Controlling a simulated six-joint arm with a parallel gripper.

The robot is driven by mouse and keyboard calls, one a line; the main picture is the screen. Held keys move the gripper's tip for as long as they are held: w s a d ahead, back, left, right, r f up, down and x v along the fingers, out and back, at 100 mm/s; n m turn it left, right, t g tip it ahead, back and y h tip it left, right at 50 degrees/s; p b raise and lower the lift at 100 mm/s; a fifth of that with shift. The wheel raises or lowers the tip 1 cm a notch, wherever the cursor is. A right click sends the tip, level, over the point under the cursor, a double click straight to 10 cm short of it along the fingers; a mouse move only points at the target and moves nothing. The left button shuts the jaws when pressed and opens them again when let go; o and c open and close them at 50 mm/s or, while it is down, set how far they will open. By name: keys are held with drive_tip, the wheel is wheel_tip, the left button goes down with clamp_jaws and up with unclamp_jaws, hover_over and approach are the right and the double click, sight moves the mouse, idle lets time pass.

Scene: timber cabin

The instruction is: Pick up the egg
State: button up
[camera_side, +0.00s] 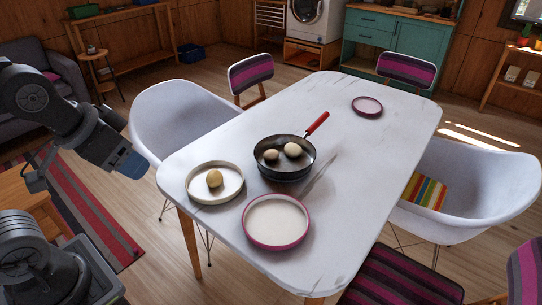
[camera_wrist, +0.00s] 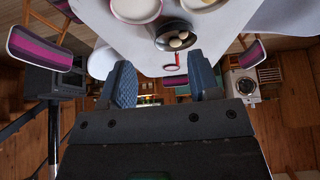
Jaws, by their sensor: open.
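A dark frying pan (camera_side: 286,175) with a red handle stands on the white table (camera_side: 340,115). Two pale, rounded, egg-like things lie in it, a smaller one (camera_side: 271,155) at left and a larger one (camera_side: 293,150) at right. A tan, rounded thing (camera_side: 215,178) lies on a white plate (camera_side: 234,194) left of the pan; I cannot tell for sure which is the egg. My gripper (camera_side: 132,165) is left of the table, apart from all of these. In the wrist view my gripper (camera_wrist: 163,82) is open and empty, and the pan (camera_wrist: 163,43) shows beyond it.
A pink-rimmed dish (camera_side: 275,222) stands at the table's near side, close to the pan. A small pink dish (camera_side: 367,106) is at the far end. White chairs (camera_side: 180,115) flank the table. The table's right half is mostly clear.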

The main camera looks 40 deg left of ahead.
drive_tip(key=n+h, duration=0.4)
drive_tip(key=n, duration=2.5)
hover_over(270, 151)
drive_tip(key=s+a, duration=0.5)
drive_tip(key=s, duration=0.1)
wheel_tip(270, 151, down, 18)
drive_tip(key=x, duration=1.4)
drive_tip(key=shift+s+d, duration=0.15)
drive_tip(key=shift+c, duration=0.3)
